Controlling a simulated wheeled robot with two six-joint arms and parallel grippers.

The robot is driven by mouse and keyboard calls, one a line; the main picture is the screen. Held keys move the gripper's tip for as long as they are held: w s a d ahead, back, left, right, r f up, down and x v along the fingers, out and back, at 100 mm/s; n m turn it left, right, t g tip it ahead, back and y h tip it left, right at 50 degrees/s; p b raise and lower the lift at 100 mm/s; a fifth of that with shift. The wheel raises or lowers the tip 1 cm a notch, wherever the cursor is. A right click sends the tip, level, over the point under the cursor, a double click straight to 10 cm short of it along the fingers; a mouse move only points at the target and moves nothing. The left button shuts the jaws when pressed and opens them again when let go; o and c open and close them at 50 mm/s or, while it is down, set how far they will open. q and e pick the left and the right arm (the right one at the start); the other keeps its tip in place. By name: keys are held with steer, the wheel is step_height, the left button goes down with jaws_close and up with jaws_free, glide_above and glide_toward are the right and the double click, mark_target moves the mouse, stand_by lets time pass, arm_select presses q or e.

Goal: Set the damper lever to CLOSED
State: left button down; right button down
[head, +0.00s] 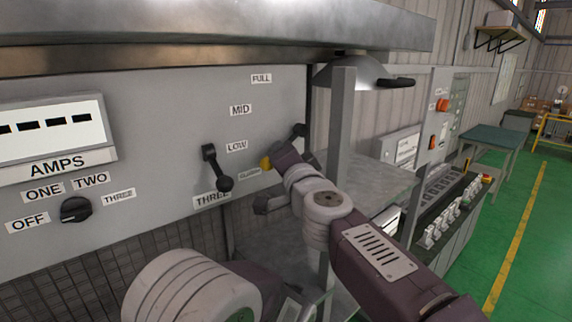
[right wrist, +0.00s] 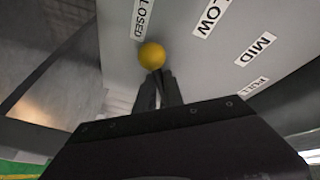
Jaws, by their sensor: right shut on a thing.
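The damper lever's yellow ball knob (head: 266,163) shows at the tip of my right gripper (head: 276,157), which is shut on it. In the head view the knob is just above the partly hidden CLOSED label (head: 249,175), below LOW. In the right wrist view the yellow knob (right wrist: 151,56) sits at the tips of my right gripper's fingers (right wrist: 154,80), close to the CLOSED label (right wrist: 143,18). The lever's shaft is hidden behind the gripper. My left gripper is not in view.
LOW (head: 237,146), MID (head: 240,110) and FULL (head: 261,78) labels run up the grey panel. A black lever (head: 214,168) stands close left of my gripper. A black rotary knob (head: 76,210) is farther left. A grey post (head: 343,130) stands to the right.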

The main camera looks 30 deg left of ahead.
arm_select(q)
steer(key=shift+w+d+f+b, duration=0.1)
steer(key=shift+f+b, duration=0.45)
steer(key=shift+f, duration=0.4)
arm_select(e)
steer(key=shift+w+f+n, duration=0.2)
steer(key=shift+f+n, duration=0.25)
steer(key=shift+n, duration=0.15)
steer(key=c, duration=1.5)
jaws_free()
steer(key=shift+o, duration=0.2)
steer(key=shift+y, duration=0.3)
steer(key=shift+r, duration=0.1)
